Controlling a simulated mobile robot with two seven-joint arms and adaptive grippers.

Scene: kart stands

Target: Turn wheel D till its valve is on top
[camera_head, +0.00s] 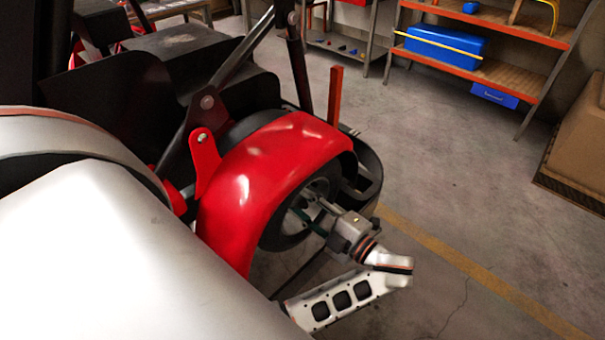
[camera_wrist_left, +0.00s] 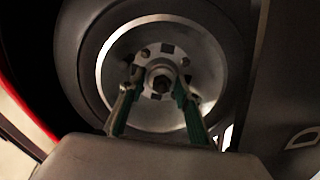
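A dark kart wheel (camera_head: 325,187) with a pale rim sits under a red fender in the head view. The left wrist view shows it face-on, with a dark tyre (camera_wrist_left: 80,65), a metal rim (camera_wrist_left: 205,60) and a central hub (camera_wrist_left: 158,82). No letter marks the wheel, and I cannot make out its valve. My left gripper (camera_head: 301,206) reaches in at the wheel face. In the left wrist view its green-padded fingers (camera_wrist_left: 158,90) stand apart, one on each side of the hub. I cannot tell whether the tips touch it. My right gripper is out of view.
The red fender (camera_head: 262,165) arches close over the wheel, and a red post (camera_head: 335,95) stands behind. An orange shelf (camera_head: 500,75) with a blue box (camera_head: 443,48) stands at the back. Cardboard (camera_head: 580,140) is at the right. The floor between is clear.

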